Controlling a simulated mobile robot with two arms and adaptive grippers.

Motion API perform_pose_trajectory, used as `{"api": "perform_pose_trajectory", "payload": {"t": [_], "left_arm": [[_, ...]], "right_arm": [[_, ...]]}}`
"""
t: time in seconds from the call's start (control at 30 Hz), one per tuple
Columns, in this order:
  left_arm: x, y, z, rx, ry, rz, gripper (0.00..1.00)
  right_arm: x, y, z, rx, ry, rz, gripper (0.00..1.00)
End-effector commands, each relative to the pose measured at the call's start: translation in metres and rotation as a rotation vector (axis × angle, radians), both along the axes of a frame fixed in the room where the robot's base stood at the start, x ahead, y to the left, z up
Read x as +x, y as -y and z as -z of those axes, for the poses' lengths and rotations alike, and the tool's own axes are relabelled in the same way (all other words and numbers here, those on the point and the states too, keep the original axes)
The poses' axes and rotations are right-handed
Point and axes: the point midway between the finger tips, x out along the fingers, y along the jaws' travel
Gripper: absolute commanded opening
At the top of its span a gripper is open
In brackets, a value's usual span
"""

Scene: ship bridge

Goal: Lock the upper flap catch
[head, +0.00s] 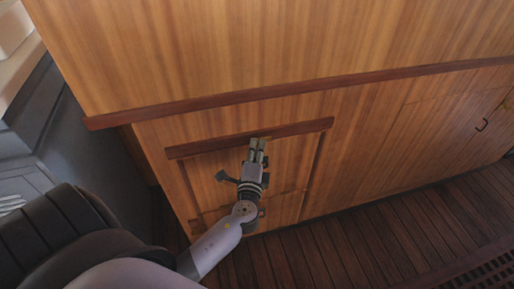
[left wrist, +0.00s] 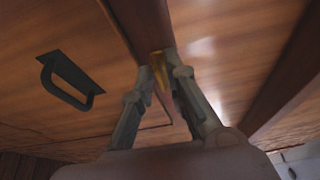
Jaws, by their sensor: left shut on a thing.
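The upper flap catch appears as a small brass-coloured piece (left wrist: 160,72) between my left fingertips in the left wrist view. In the head view my left gripper (head: 259,144) reaches up to the dark upper rail (head: 205,146) of a wooden flap panel (head: 215,172). In the left wrist view my left gripper (left wrist: 165,85) is shut on the brass catch, just below the end of a dark wooden strip (left wrist: 140,22). The fingers hide most of the catch, so I cannot tell its exact turn. My right gripper is in neither view.
A black handle (left wrist: 70,80) stands out from the wood left of the fingers in the left wrist view. A long dark ledge (head: 230,98) crosses the cabinet above the flap. Another handle (head: 482,125) is far right. The plank floor (head: 370,230) is clear.

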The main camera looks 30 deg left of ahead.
Motion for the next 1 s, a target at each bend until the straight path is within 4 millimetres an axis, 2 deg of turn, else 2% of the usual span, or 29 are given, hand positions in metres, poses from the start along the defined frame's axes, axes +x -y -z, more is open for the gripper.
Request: {"api": "perform_pose_trajectory", "payload": {"t": [0.43,1.0], "left_arm": [[0.001,0.000,-0.011,0.205,-0.245,0.000,0.00],[0.003,0.000,-0.013,0.559,-0.656,-0.002,0.00]], "right_arm": [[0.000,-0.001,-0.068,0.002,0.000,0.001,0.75],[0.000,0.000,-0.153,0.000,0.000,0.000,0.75]]}}
